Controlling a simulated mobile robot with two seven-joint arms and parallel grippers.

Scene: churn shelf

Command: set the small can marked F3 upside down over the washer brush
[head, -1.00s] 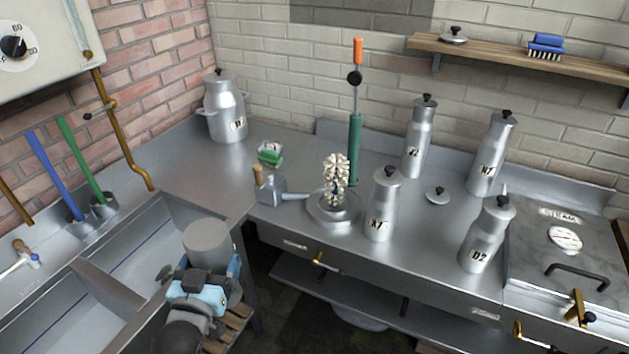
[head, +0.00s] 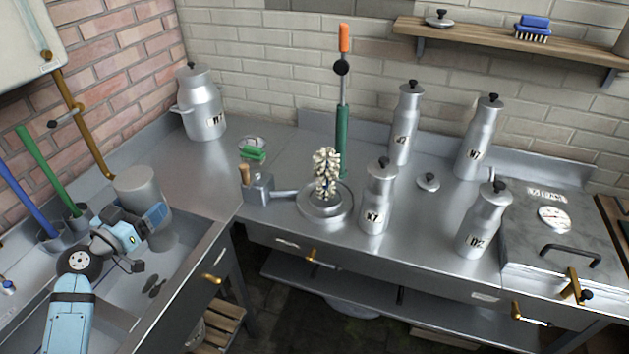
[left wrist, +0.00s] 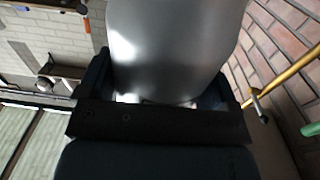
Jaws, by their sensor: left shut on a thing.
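My left gripper (head: 150,218) is shut on a plain grey can (head: 137,184) and holds it over the sink at the left. The can's flat, closed-looking end faces up; no mark on it can be read. In the left wrist view the silver can (left wrist: 175,50) fills the space between the fingers. The washer brush (head: 326,170), with pale bristles, stands upright on its round metal base (head: 325,205) on the counter, with nothing over it. The can is well to the left of the brush, apart from it. My right gripper is not in view.
A metal box with a wooden handle (head: 258,190) and a green brush (head: 253,153) lie left of the washer. Lidded can X7 (head: 376,205) stands close at its right; a green rod (head: 341,140) rises behind. A loose lid (head: 428,182) and other cans are farther right.

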